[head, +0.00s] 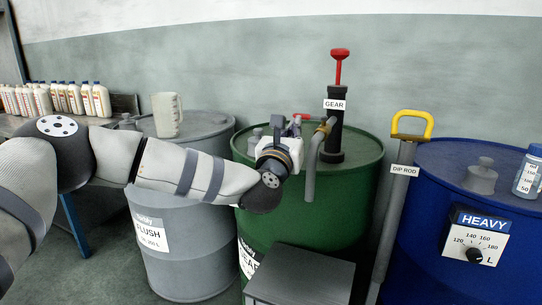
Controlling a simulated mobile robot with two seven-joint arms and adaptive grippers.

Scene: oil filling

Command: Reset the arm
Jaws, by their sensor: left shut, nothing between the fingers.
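My left arm reaches in from the left across the grey FLUSH drum (185,260) to the green GEAR drum (310,225). My left gripper (289,125) is shut and empty over the top of the green drum, just left of the black pump (336,125) with its red handle (340,55) and grey spout (312,165). My wrist partly hides the fingers and the drum's near rim. A small red part shows by the fingertips; I cannot tell what it belongs to. My right gripper is not in view.
Several white bottles (75,98) line the back left. A dip rod (401,185) with a yellow handle stands between the green drum and the blue HEAVY drum (410,230). A grey box (300,272) is in front.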

